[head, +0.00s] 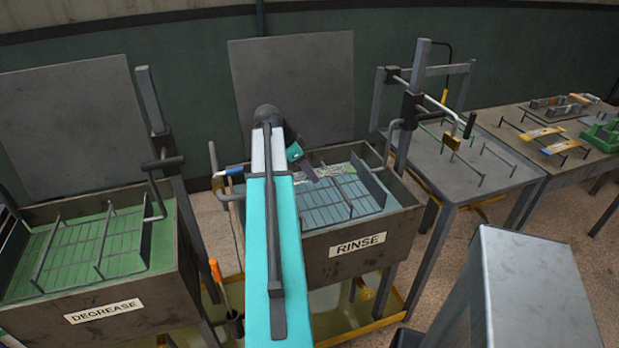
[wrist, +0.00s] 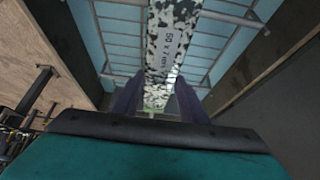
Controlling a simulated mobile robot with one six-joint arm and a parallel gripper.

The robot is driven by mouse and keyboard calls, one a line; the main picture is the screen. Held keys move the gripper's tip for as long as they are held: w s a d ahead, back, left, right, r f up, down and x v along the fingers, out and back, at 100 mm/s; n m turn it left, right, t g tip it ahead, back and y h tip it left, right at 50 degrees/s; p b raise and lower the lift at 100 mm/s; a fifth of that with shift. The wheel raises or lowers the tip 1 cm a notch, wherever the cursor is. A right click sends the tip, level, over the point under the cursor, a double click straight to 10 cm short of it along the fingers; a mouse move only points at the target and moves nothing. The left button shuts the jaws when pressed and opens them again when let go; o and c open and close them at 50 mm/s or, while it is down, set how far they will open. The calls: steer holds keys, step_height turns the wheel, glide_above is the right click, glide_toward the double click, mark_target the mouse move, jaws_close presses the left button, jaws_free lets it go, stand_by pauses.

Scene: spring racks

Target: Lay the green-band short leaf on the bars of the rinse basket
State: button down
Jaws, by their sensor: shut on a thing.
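The short leaf (wrist: 172,45) is a flat strip speckled black and white, with a printed size label, in the wrist view. A pale green patch shows at its near end, between my fingers. My gripper (wrist: 158,100) is shut on this end. In the head view my gripper (head: 311,174) is inside the rinse tank, and the speckled leaf (head: 325,171) extends to the right with a green patch near its far part. The rinse basket (head: 335,211) has bars beneath the leaf. I cannot tell whether the leaf touches them.
The RINSE tank wall (head: 400,222) surrounds the basket. The DEGREASE tank (head: 110,307) stands to the left. A grey rack table (head: 460,170) and a bench with several leaves (head: 545,132) stand to the right. A grey box (head: 545,290) is at front right.

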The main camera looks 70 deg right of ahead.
mark_target(305, 176)
steer(key=shift+f+p, duration=0.45)
steer(key=shift+f, duration=1.15)
steer(key=shift+f+b, duration=0.4)
steer(key=shift+f, duration=0.15)
steer(key=c, duration=1.1)
jaws_free()
steer(key=shift+r, duration=0.1)
steer(key=shift+r+p, duration=0.45)
steer(key=shift+b+v, duration=1.35)
steer(key=shift+v, duration=4.6)
